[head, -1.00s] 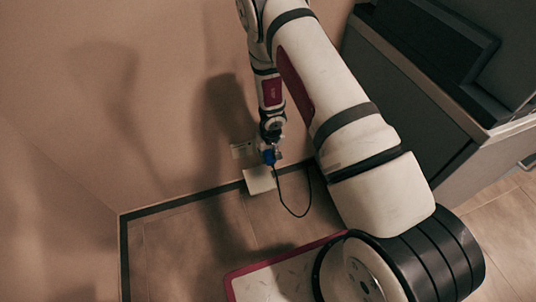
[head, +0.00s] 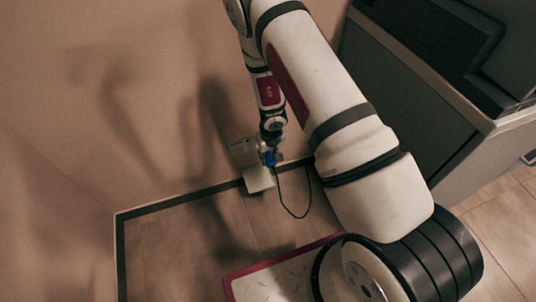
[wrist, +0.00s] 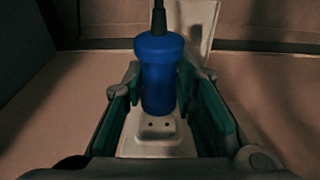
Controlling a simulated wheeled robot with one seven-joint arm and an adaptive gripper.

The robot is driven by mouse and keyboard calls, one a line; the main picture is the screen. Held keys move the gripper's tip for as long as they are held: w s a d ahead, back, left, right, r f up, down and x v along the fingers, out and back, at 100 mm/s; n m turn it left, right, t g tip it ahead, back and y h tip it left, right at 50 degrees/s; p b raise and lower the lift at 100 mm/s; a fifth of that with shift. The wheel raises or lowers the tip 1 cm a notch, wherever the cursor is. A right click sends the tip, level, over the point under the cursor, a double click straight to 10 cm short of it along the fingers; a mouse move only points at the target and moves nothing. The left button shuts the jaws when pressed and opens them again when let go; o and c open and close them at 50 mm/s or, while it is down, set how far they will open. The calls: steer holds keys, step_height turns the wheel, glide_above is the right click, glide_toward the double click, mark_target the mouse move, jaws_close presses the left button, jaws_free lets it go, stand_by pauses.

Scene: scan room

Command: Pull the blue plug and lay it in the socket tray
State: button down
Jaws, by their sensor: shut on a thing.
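My gripper (wrist: 160,95) is shut on the blue plug (wrist: 157,65), which sits between its two green-padded fingers. A black cord runs from the plug's end and hangs in a loop in the head view. The pale socket plate (wrist: 150,150) lies behind the plug in the wrist view, with two bare holes showing just below the plug's end. In the head view the plug (head: 269,159) is beside the socket plate (head: 242,148) on the wall. The white socket tray (head: 258,182) is just below it, low on the wall. It also shows in the wrist view (wrist: 197,20).
A dark baseboard (head: 180,201) runs along the wall's foot. A grey cabinet (head: 405,105) stands close to the right of my arm. Tiled floor (head: 175,250) is open at the lower left.

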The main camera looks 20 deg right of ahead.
steer(key=shift+s+r+b, duration=0.1)
steer(key=shift+s+b, duration=0.25)
steer(key=shift+s, duration=0.25)
stand_by(0.3)
